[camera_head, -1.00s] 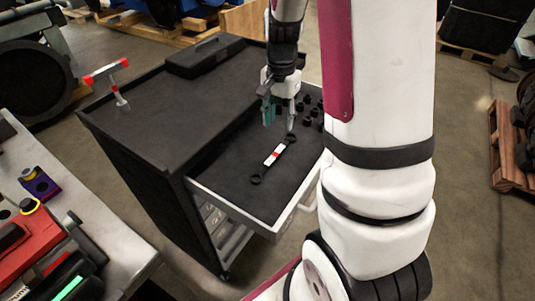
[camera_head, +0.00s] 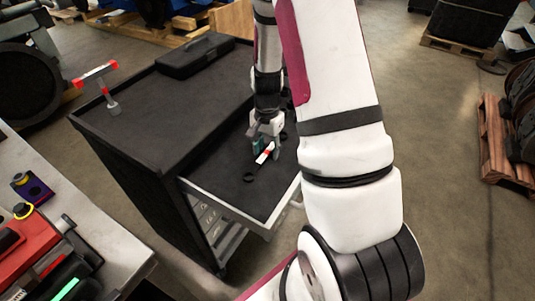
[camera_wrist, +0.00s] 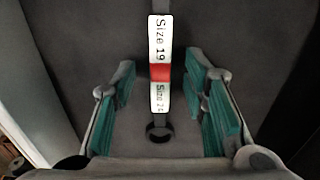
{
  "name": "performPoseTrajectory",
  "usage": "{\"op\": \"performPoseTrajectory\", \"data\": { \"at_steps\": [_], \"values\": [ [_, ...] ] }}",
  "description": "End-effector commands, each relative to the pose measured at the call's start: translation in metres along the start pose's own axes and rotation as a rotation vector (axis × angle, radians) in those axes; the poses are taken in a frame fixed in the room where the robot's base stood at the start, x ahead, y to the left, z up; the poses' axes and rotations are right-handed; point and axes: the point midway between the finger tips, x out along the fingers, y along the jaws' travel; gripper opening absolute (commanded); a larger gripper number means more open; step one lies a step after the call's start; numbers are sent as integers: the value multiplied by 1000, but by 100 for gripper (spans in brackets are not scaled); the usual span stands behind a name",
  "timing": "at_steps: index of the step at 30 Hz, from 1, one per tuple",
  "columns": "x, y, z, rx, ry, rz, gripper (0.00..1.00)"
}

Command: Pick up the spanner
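The spanner (camera_head: 265,153) lies in the open top drawer of the black tool cabinet. It has a dark shaft and ring ends, with a white and red label on its middle. In the wrist view the spanner (camera_wrist: 160,72) runs upright in the picture, its label reading "Size 19" at the top, its near ring between the fingers. My gripper (camera_wrist: 162,105) is open, with teal pads on either side of the spanner and apart from it. In the head view my gripper (camera_head: 266,146) is low over the drawer and hides the spanner's far end.
The drawer's pale front edge (camera_head: 225,207) and side walls surround the spanner. A black case (camera_head: 195,54) and a red-and-white tool (camera_head: 98,75) are on the cabinet top (camera_head: 160,95). A workbench (camera_head: 95,225) stands at the left.

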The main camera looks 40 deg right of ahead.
Motion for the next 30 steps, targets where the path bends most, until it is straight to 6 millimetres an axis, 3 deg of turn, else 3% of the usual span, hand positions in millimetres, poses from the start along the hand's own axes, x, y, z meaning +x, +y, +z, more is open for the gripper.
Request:
{"op": "performPoseTrajectory", "data": {
  "at_steps": [9,14,15,26,30],
  "values": [
    [5,0,0,0,0,-1,38],
    [4,0,0,0,0,-1,1],
    [4,0,0,0,0,-1,0],
    [3,-1,0,0,1,-1,0],
    [-10,-2,-1,-1,4,-4,0]
  ]
}}
